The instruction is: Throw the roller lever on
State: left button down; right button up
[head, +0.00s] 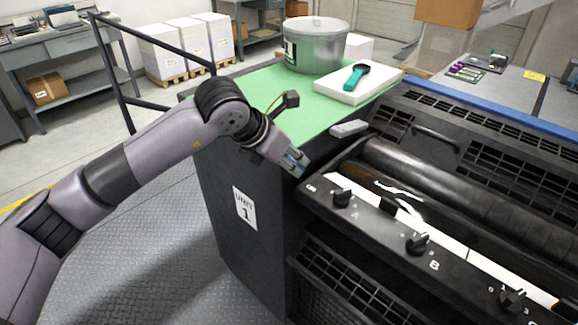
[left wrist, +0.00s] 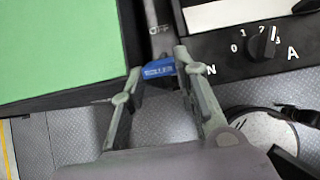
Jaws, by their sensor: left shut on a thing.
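The roller lever's blue, lettered handle (left wrist: 158,70) lies between the fingertips of my left gripper (left wrist: 156,76) in the left wrist view. The gripper is shut on it, one finger on each side. In the head view the left gripper (head: 292,163) is at the near left corner of the black ink unit (head: 330,187), and the lever is mostly hidden by the fingers. Panel lettering ending in N (left wrist: 211,70) shows just right of the right fingertip. Fainter lettering sits above the handle. My right gripper is not in view.
Knob A (head: 342,198), knob B (head: 418,243) and another knob (head: 513,299) line the front panel. A dark roller (head: 450,193) lies behind them. A green top (head: 262,92) carries a metal pot (head: 316,47) and a white block (head: 345,88) with a teal-handled tool (head: 356,76).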

pick_arm(q)
jog(key=shift+s+a+f, duration=0.15)
jog(key=shift+f, duration=0.3)
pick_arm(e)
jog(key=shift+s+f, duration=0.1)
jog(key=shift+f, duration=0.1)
pick_arm(q)
jog(key=c, duration=1.6)
grip_release()
jog(key=o, duration=0.4)
jog(key=shift+a+r, duration=0.1)
jog(key=shift+r, duration=0.1)
jog(key=shift+c, duration=0.2)
jog(key=v, duration=1.2)
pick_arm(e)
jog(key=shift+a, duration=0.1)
pick_arm(q)
jog(key=shift+r, duration=0.1)
